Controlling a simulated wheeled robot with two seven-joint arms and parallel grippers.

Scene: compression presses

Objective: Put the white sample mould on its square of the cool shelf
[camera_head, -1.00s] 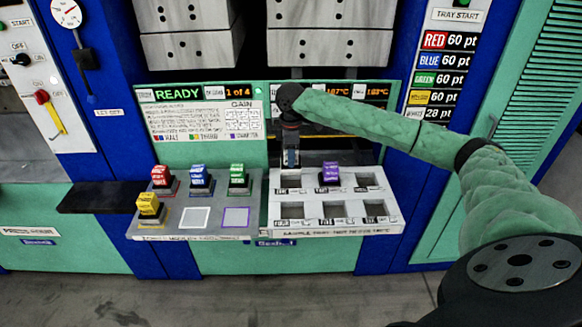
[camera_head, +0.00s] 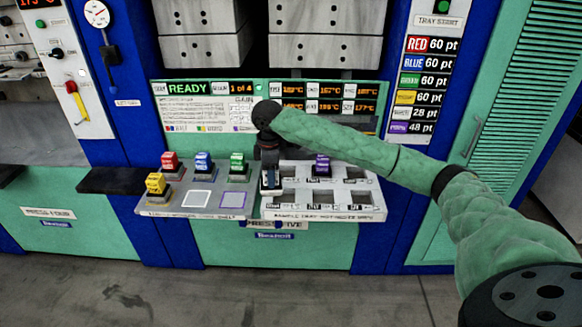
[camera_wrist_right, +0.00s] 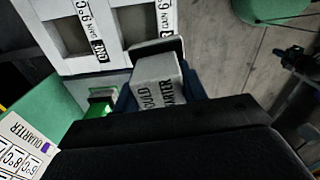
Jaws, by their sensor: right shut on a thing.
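The white sample mould (camera_wrist_right: 158,82), a pale grey-white block lettered MOULD and QUARTER, is held between the fingers of my right gripper (camera_head: 269,182). In the head view the gripper hangs over the left end of the white sample tray (camera_head: 375,213), beside the cool shelf (camera_head: 216,212), and mostly hides the mould. The grey cool shelf is left of the tray. Its white-outlined square (camera_head: 198,199) is empty, as is the purple-outlined square (camera_head: 235,200) to its right. My left gripper is out of view.
Red (camera_head: 171,161), blue (camera_head: 203,162), green (camera_head: 238,162) and yellow (camera_head: 156,184) moulds stand on the shelf. A purple mould (camera_head: 322,164) stands in the tray's back row. The press panel (camera_head: 220,125) rises behind. A dark ledge (camera_head: 113,180) lies left.

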